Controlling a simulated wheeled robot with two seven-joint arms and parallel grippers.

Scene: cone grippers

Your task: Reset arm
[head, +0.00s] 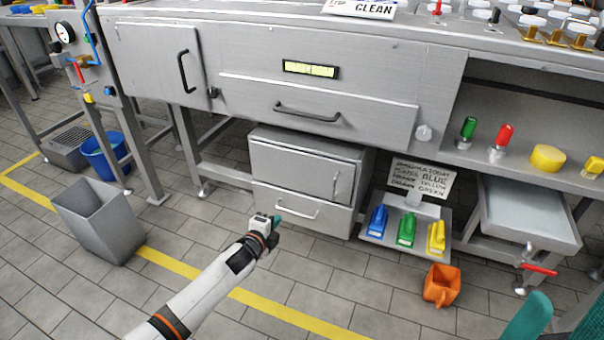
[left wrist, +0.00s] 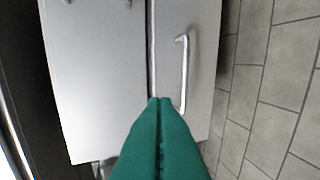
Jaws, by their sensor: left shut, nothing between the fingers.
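My left arm reaches in from the bottom of the head view. Its gripper (head: 277,222) has teal fingers and is in front of the small grey cabinet (head: 303,165) under the workbench. In the left wrist view the two teal fingers (left wrist: 160,100) are pressed together with nothing between them. They point at the cabinet front, close to a metal bar handle (left wrist: 183,75); whether they touch it I cannot tell. A teal part of my right gripper (head: 530,316) shows at the lower right corner, mostly cut off by the frame.
A grey open bin (head: 98,222) and a blue bucket (head: 103,155) stand at the left. An orange container (head: 441,286) lies on the floor. The workbench (head: 300,60) overhangs the cabinet. The tiled floor between is free.

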